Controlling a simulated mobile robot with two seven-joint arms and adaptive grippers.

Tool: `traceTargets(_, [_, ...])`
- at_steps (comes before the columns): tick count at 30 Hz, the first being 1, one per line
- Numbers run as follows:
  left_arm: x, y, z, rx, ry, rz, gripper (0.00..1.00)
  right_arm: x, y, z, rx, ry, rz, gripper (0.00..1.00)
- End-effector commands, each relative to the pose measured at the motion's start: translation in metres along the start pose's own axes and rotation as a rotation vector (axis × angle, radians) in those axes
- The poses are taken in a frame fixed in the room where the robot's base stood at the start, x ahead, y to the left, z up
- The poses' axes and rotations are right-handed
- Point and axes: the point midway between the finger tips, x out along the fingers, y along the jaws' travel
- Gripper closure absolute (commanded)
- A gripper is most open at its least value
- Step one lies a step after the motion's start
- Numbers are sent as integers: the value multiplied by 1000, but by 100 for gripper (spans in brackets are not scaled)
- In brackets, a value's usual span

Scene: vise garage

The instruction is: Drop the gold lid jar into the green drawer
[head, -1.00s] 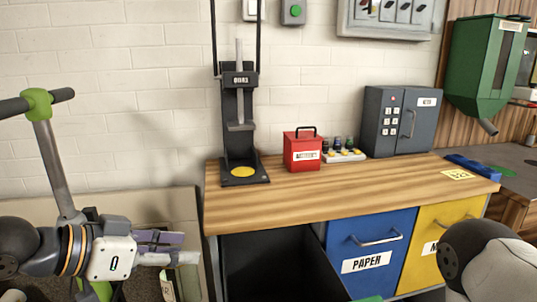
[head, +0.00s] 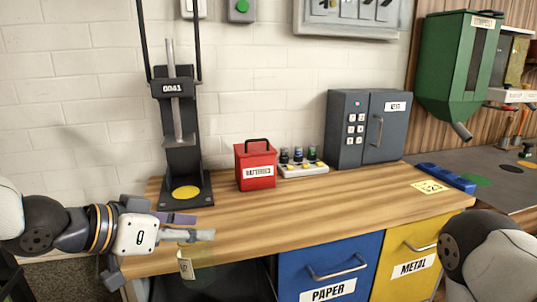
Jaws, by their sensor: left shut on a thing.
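My left gripper (head: 190,235) comes in from the left, in front of the workbench edge. It is shut on a see-through jar (head: 188,264) with a pale label, which hangs below the fingers. The jar's lid is hidden at the fingers, so I cannot see its gold colour. Below and behind the jar is a dark open space (head: 238,280) under the bench, left of the blue drawer. No green drawer front shows in this view. My right gripper is out of view; only part of that arm shows at the lower right.
The blue PAPER drawer (head: 330,268) and yellow METAL drawer (head: 405,255) are closed. On the wooden bench (head: 300,205) stand a black press (head: 180,140), a red BATTERIES box (head: 255,165), small bottles on a rack (head: 303,170) and a grey safe (head: 365,128).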

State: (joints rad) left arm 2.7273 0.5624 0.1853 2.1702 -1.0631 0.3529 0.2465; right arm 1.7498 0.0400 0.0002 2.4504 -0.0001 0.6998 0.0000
Motion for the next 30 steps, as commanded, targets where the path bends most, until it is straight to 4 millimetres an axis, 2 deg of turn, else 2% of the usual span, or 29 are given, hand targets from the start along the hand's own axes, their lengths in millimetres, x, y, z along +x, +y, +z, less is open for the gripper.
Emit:
traceTargets(4, [6, -2, 11, 0, 0, 0, 100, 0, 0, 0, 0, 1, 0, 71])
traceTargets(13, [8, -2, 13, 1, 3, 0, 100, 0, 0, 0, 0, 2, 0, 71])
traceTargets(14, [8, -2, 13, 1, 3, 0, 56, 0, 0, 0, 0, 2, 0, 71])
traceTargets(16, [8, -3, 13, 1, 3, 0, 40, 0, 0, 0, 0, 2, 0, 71])
traceTargets(26, [6, -3, 14, 0, 2, 0, 39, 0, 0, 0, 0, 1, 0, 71])
traceTargets(30, [-12, -4, 16, -2, 5, -2, 39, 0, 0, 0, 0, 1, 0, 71])
